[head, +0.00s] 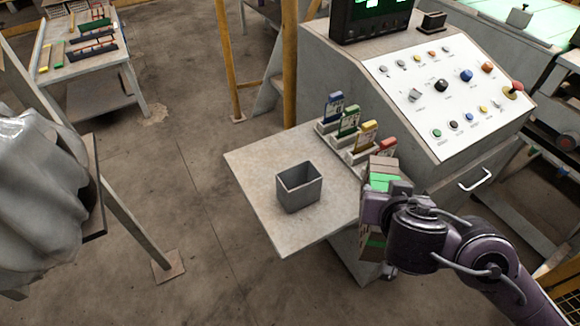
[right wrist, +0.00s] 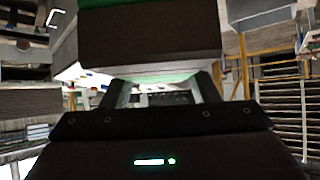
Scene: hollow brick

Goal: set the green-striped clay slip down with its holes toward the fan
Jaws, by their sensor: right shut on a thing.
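The green-striped clay slip (head: 383,165) is a brown block with a bright green band, held upright at the right edge of the small table. It shows close up in the right wrist view (right wrist: 150,40), with green along its edges. My right gripper (head: 376,208) is shut on it and covers its middle part. The slip's holes cannot be made out in either view. I cannot pick out a fan. My left gripper is not in view.
A grey open bin (head: 299,188) stands on the small table (head: 258,170). Behind the slip, a rack holds blue, green (head: 349,120), yellow and red tagged cards. A control console (head: 440,90) rises at right. A bench (head: 75,55) with striped pieces stands far left.

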